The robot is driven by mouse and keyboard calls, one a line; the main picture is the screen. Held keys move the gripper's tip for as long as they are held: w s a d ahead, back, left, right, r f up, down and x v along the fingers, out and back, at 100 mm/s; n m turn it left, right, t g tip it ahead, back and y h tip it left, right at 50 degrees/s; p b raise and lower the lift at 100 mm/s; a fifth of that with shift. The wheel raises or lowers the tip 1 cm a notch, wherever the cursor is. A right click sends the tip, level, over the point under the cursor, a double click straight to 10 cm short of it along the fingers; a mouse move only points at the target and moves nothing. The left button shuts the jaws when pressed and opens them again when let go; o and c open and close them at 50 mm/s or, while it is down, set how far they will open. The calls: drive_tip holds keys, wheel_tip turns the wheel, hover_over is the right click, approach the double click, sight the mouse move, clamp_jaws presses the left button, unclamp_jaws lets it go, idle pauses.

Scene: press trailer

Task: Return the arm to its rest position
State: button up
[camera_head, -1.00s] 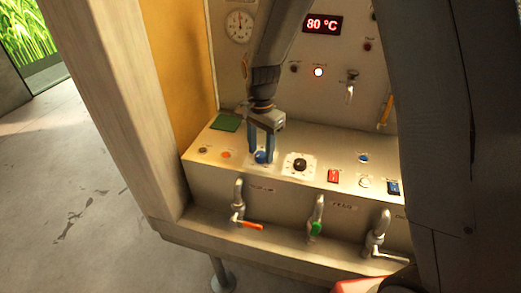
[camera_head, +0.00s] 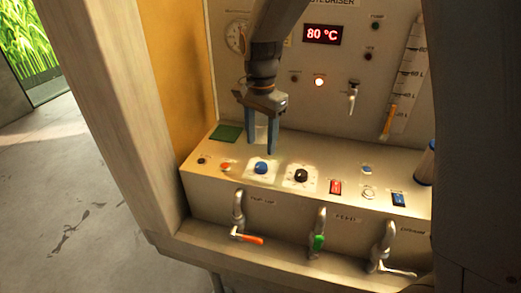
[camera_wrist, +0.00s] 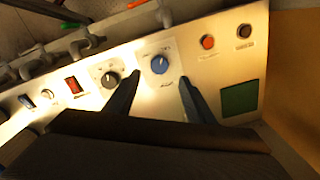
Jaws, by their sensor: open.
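My gripper (camera_head: 261,140) is open and empty. In the head view it hangs just above and behind the blue knob (camera_head: 261,168) on the sloped control panel (camera_head: 215,172). In the wrist view the blue knob (camera_wrist: 159,65) lies between and beyond the two fingertips, apart from both. My arm reaches down from the top of the head view to the gripper.
Beside the blue knob are a black knob (camera_head: 301,176), a red switch (camera_head: 336,187) and an orange button (camera_head: 226,167). Several taps line the panel's front, one with an orange handle (camera_head: 247,239). A display (camera_head: 322,34) reads 80 °C. A wooden post (camera_head: 110,120) stands at left.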

drive_tip(key=shift+r, duration=0.15)
drive_tip(key=s+d+n, duration=0.1)
drive_tip(key=d, duration=0.1)
drive_tip(key=s+d+f+n, duration=0.1)
drive_tip(key=s+d, duration=0.1)
drive_tip(key=d, duration=0.1)
drive_tip(key=s+d+f+n+b, duration=0.1)
drive_tip(key=s+d, duration=0.1)
drive_tip(key=shift+s+d+f+t, duration=0.15)
drive_tip(key=shift+d+f+t, duration=0.05)
drive_tip(key=shift+f+t, duration=0.1)
drive_tip(key=s+d+f+n, duration=0.2)
drive_tip(key=s+d+n, duration=0.1)
drive_tip(key=s, duration=0.2)
drive_tip(key=s+d+f+n+b, duration=0.1)
drive_tip(key=s+d+n, duration=0.2)
drive_tip(key=s+d, duration=0.1)
drive_tip(key=shift+s+d+f+t, duration=0.25)
drive_tip(key=shift+s+f+t, duration=0.15)
drive_tip(key=shift+s, duration=0.25)
